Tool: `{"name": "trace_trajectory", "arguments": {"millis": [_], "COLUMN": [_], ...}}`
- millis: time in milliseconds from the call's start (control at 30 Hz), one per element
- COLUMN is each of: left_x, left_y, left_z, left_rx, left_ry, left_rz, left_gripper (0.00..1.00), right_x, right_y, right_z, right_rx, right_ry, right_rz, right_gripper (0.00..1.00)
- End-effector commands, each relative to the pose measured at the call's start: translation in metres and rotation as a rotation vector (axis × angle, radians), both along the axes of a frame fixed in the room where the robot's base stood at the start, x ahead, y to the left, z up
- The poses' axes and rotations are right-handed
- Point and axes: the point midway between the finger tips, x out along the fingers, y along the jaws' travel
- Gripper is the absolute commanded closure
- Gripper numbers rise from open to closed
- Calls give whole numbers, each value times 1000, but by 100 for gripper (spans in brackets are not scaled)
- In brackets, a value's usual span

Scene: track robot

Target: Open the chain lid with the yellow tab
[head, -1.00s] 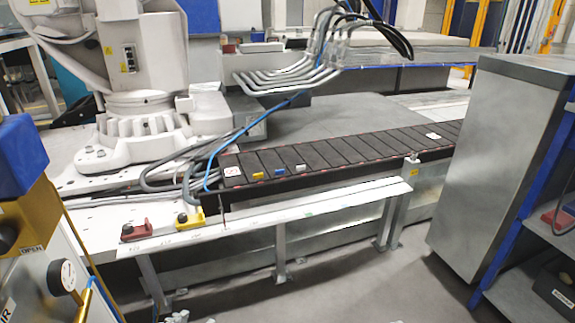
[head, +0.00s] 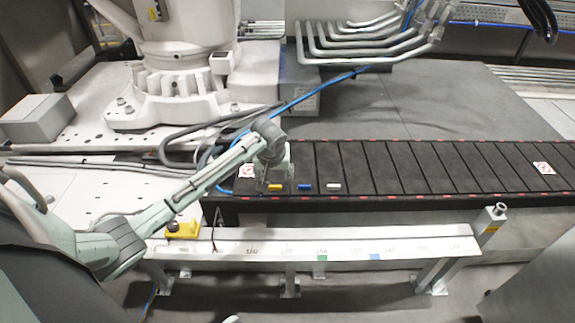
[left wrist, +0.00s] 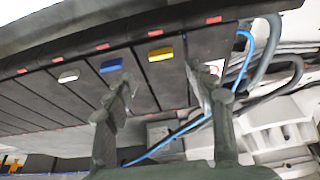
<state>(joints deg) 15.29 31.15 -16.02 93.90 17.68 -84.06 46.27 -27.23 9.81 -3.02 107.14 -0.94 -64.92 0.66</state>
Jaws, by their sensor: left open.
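The yellow tab (head: 275,187) is on the front edge of a dark chain lid (head: 247,185) near the left end of the chain track. It also shows in the left wrist view (left wrist: 160,54). The lid looks closed, lying level with its neighbours. My left gripper (head: 267,180) is over this end of the track, close to the yellow tab, and hides part of the lids. In the left wrist view its two fingers (left wrist: 168,88) are spread apart with nothing between them, and the tab appears beyond them. My right gripper is not in view.
A blue tab (head: 305,187) and a white tab (head: 334,185) sit on the lids to the right. A white rail (head: 340,249) runs in front of the track, with a yellow box (head: 183,230) at its left. Blue and grey cables (left wrist: 243,60) run close by the track's end.

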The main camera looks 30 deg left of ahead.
Motion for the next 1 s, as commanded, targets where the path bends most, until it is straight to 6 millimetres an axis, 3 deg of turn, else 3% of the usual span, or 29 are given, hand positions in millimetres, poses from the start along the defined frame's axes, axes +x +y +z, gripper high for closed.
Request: {"name": "trace_trajectory", "arguments": {"millis": [500, 900, 1000], "left_x": [22, 25, 25], "left_y": [15, 17, 17], "left_z": [-63, -71, -71], "left_rx": [-1, -1, -1], "left_ry": [6, 4, 4], "left_rz": [14, 11, 12], "left_gripper": [45, 45, 56], "right_x": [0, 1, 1], "right_y": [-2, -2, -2], "right_z": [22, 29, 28], "right_rx": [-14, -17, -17], "right_ry": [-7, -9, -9], "right_rz": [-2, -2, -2], "right_gripper": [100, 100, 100]}}
